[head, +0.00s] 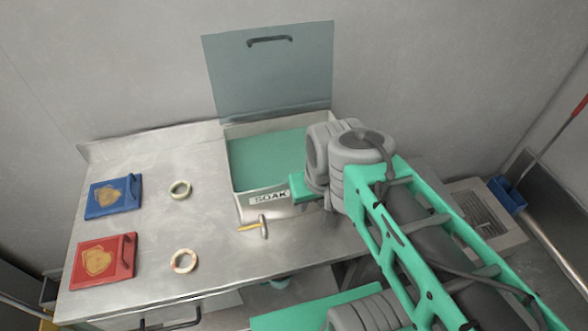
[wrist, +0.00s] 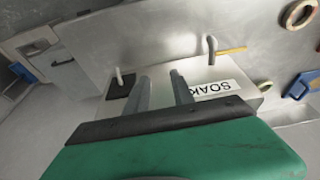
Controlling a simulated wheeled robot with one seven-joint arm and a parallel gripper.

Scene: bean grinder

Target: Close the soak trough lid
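The soak trough (head: 238,205) stands at the back right of the metal bench, with a white rim, a green inside and a SOAK label. Its grey-blue lid (head: 270,80) is open, standing roughly upright against the wall, with a dark handle (head: 270,40) near its top edge. My gripper (wrist: 161,78) is at the trough's front right, well below the raised lid. In the wrist view its two fingers are apart, with nothing held between them, and the SOAK label (wrist: 211,90) shows beside them.
A blue square (head: 113,197) and a red square (head: 103,261) with handles lie on the left of the bench. Two rings (head: 180,189) (head: 185,261) lie between them and the trough. A small tool with a yellow part (head: 249,228) lies before the trough. Walls close in the back.

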